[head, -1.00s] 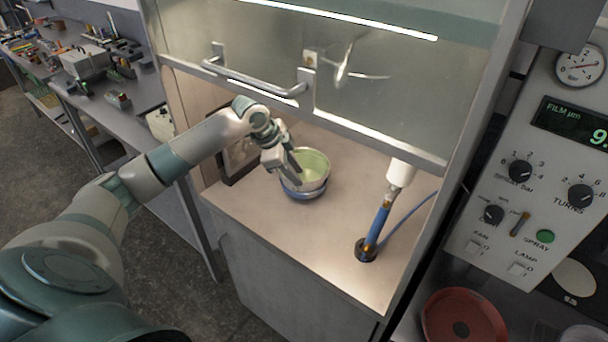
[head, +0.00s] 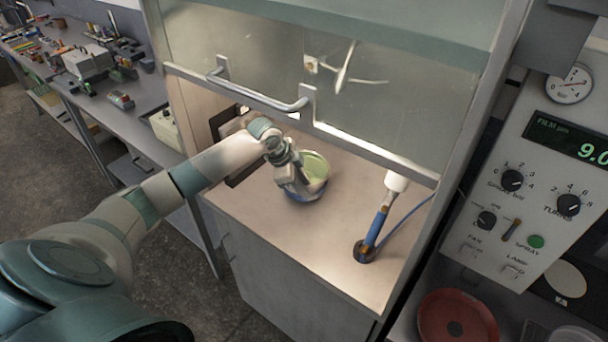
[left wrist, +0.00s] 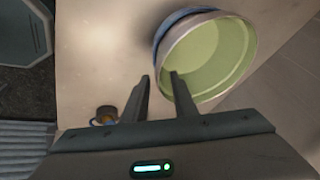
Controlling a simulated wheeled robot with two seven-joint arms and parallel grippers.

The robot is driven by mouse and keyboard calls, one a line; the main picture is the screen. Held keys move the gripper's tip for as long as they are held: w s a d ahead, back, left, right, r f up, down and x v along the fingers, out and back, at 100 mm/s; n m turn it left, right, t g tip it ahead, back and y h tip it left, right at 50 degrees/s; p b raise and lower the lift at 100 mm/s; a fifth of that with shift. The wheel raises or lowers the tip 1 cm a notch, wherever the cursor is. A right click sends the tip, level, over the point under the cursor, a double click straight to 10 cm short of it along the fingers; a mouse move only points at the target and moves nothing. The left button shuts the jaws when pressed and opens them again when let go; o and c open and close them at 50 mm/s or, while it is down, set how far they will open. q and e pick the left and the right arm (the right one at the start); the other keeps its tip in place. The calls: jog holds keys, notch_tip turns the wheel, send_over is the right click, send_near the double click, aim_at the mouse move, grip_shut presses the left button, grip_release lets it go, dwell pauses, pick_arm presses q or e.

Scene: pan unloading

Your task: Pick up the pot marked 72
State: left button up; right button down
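A pot (head: 318,166) with a pale green inside, a light rim and a blue lower part stands on the cabinet floor under the raised glass front. It also shows in the left wrist view (left wrist: 215,60), at the top. No 72 mark is legible. My left gripper (head: 303,187) is at the pot's near left side and hides part of it. In the left wrist view its two fingers (left wrist: 159,77) stand apart, one overlapping the pot's rim and the other just outside it. I cannot tell whether they touch the pot. My right gripper is out of view.
A blue-handled upright tool (head: 376,228) with a white top and a cable stands right of the pot. The glass front with its handle (head: 262,97) hangs above my left arm. A control panel (head: 545,190) and a red round dish (head: 457,318) are at right. The front cabinet floor is clear.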

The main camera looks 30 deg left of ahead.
pick_arm(q)
jog(key=shift+w+f, duration=0.1)
jog(key=shift+f, duration=0.15)
grip_shut()
jog(key=shift+r, duration=0.2)
dwell(0.3)
